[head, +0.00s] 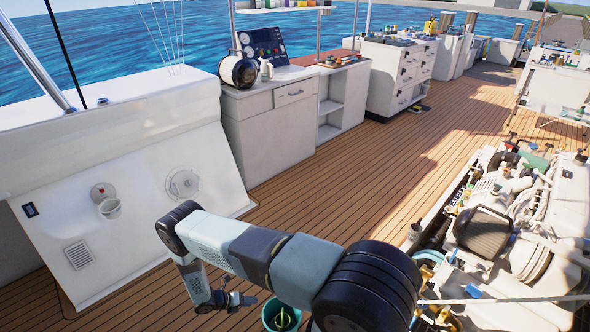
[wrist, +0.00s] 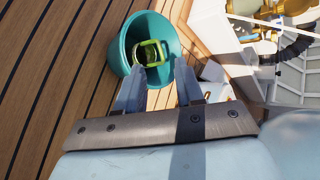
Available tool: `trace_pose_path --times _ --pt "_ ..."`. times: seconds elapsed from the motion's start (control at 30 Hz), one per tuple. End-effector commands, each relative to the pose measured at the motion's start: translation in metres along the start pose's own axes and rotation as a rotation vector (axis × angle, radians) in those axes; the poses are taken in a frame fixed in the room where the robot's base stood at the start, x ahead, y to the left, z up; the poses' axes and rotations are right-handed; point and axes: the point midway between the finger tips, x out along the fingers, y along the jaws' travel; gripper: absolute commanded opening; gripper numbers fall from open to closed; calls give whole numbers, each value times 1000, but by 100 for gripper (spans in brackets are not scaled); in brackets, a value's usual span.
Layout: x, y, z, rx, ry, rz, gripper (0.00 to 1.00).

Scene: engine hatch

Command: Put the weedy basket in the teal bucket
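The teal bucket (wrist: 121,45) stands on the deck just beyond my fingertips in the wrist view. A green, squarish, open-framed thing (wrist: 151,52), which looks like the weedy basket, is inside it. My gripper (wrist: 158,66) is open, its two fingers apart with nothing seen held between them. The fingertips overlap the bucket's near rim in the picture; I cannot tell whether they touch it. In the head view, the bucket (head: 267,317) is cut by the bottom edge, with green inside, and my gripper (head: 240,299) is left of it.
An engine (head: 520,225) in an open hatch lies to the right of the bucket. A white sloped panel (head: 125,205) stands at left. White cabinets (head: 270,135) line the back. Wooden deck (head: 370,175) between them is clear.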

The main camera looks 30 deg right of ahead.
Motion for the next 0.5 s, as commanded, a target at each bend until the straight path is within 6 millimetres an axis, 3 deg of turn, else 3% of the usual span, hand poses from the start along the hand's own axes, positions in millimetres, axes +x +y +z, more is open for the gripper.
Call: trace_pose_path --times 0.03,0.1,0.27,0.5 --pt "-20 -6 21 49 11 13 37" --pt "-41 -15 43 116 29 25 37" --pt "-89 -42 92 266 70 53 37" --pt "-156 -94 158 490 136 91 37"
